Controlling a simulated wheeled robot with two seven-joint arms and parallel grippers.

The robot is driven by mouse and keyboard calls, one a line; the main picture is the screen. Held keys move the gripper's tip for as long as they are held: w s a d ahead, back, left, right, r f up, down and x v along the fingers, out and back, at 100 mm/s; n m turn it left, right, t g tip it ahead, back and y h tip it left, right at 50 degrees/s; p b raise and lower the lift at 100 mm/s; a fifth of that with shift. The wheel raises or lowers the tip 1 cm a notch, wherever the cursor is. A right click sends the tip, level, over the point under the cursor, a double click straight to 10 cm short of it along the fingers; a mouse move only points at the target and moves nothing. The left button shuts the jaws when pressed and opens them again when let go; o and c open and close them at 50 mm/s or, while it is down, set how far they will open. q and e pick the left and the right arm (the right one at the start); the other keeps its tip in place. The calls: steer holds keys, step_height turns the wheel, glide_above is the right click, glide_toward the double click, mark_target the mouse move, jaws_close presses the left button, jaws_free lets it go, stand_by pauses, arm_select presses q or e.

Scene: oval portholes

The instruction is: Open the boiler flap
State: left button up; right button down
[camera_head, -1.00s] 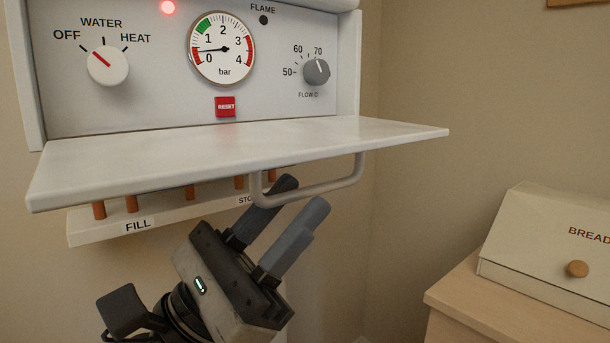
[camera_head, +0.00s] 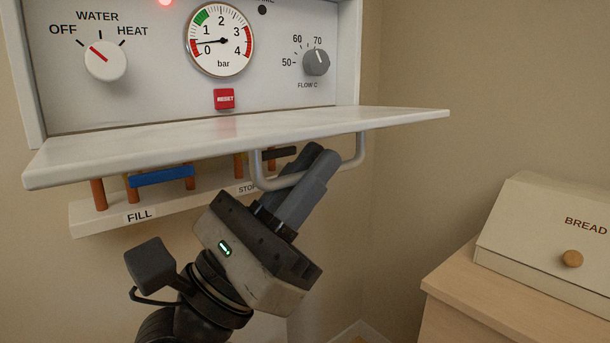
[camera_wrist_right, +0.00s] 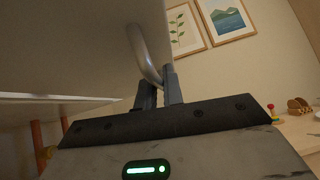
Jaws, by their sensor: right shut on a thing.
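The boiler flap (camera_head: 200,144) is a white panel hanging open, roughly level, below the control panel (camera_head: 150,90). A grey bar handle (camera_head: 352,160) is on its underside; in the right wrist view the handle (camera_wrist_right: 143,55) runs down between the fingers. My right gripper (camera_head: 312,178) is below the flap, with its fingers shut on the handle. The right gripper also shows in the right wrist view (camera_wrist_right: 160,90). My left gripper is not in view.
Below the flap are copper pipes, a blue lever (camera_head: 161,176) and a ledge marked FILL (camera_head: 140,215). A bread box (camera_head: 530,235) stands on a wooden cabinet (camera_head: 455,290) at the right. The wall between is clear.

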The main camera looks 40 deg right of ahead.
steer(key=shift+s+r+n+t+p, duration=0.1)
steer(key=shift+r+n+t+p, duration=0.25)
steer(key=shift+r+n+t, duration=0.55)
steer(key=shift+f+n+t, duration=0.15)
steer(key=shift+n+t, duration=0.35)
steer(key=c, duration=1.5)
jaws_free()
steer(key=shift+c, duration=0.2)
steer(key=shift+f, duration=0.1)
